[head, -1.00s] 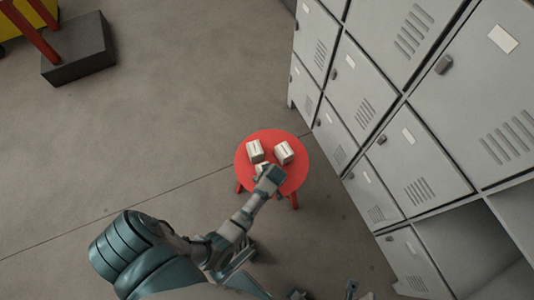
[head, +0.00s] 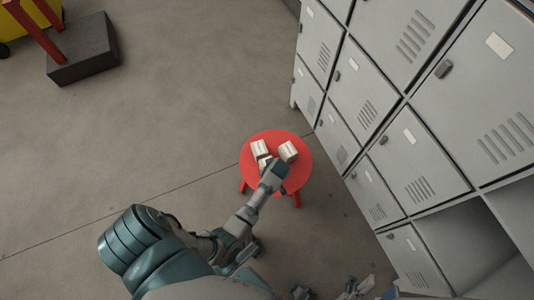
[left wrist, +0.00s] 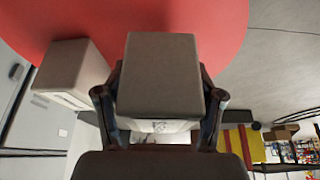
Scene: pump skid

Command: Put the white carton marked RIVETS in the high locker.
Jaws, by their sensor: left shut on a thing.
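My left gripper (head: 267,166) is over the stool, shut on a carton (left wrist: 160,78), which fills the middle of the left wrist view between the fingers. Its printed face is too foreshortened to read, and I cannot tell whether it is clear of the stool. Another carton (left wrist: 70,78) is beside it there. My right gripper (head: 332,289) shows at the bottom edge, fingers apart and empty. Which locker is the high one is unclear.
The red stool (head: 301,178) stands before grey lockers (head: 435,165) with shut doors. An open compartment (head: 450,240) shows at lower right. A dark block (head: 82,52) with red posts is at upper left. The floor between is clear.

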